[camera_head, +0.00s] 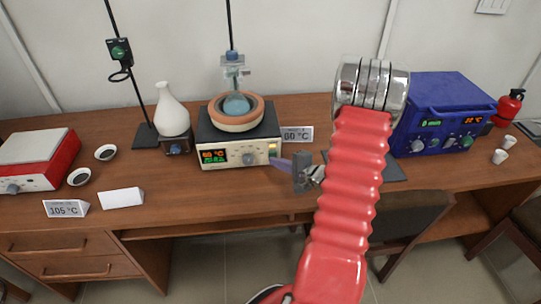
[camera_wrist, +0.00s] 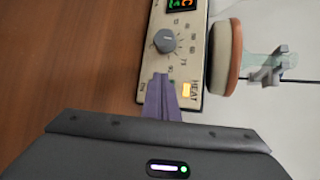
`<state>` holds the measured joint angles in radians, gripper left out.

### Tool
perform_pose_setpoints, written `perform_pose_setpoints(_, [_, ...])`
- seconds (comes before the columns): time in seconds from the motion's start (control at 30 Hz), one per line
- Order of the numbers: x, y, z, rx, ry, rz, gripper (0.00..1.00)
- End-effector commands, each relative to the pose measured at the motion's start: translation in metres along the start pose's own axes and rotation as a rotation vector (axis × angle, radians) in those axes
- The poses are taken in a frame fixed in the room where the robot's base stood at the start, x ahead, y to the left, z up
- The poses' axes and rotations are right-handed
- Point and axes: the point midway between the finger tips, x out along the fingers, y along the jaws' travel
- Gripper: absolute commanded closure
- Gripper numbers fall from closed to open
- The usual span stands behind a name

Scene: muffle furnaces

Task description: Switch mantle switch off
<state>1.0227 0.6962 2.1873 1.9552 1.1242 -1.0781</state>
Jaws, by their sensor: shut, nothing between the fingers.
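The heating mantle (camera_head: 239,143) stands on the bench in the head view, a cream box with a dark top, a lit display and an orange-rimmed bowl. In the wrist view its front panel (camera_wrist: 197,52) appears turned sideways, with a grey dial (camera_wrist: 167,40) and a lit amber switch (camera_wrist: 187,90) by the word HEAT. My gripper (camera_head: 272,160) is at the right end of the panel in the head view. Its purple fingers (camera_wrist: 162,84) are closed together, with tips over the panel's edge beside the lit switch. Whether they touch the panel I cannot tell.
A round flask (camera_head: 236,104) sits in the mantle bowl under a clamp on a stand. An 80 °C card (camera_head: 297,134) stands just right of the mantle. A white vase-like flask (camera_head: 172,110) is to its left. A blue device (camera_head: 440,115) is at the right. Bench space before the mantle is clear.

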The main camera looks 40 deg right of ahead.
Motion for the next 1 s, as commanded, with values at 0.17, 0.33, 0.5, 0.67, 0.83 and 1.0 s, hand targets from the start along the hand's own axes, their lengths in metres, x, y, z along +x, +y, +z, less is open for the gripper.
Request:
perform_pose_setpoints(0.17, [0.0006, -0.0007, -0.0006, 0.000, 0.000, 0.000, 1.00])
perform_pose_setpoints(0.33, [0.0031, -0.0040, -0.0033, 0.000, 0.000, -0.001, 1.00])
perform_pose_setpoints(0.5, [0.0039, -0.0049, -0.0042, 0.000, 0.000, 0.000, 1.00])
perform_pose_setpoints(0.67, [0.0039, -0.0048, -0.0042, 0.000, 0.000, 0.000, 1.00])
perform_pose_setpoints(0.83, [0.0041, -0.0050, -0.0045, 0.000, 0.000, 0.000, 1.00])
perform_pose_setpoints(1.0, [0.0051, -0.0057, -0.0052, 0.000, 0.000, 0.000, 1.00])
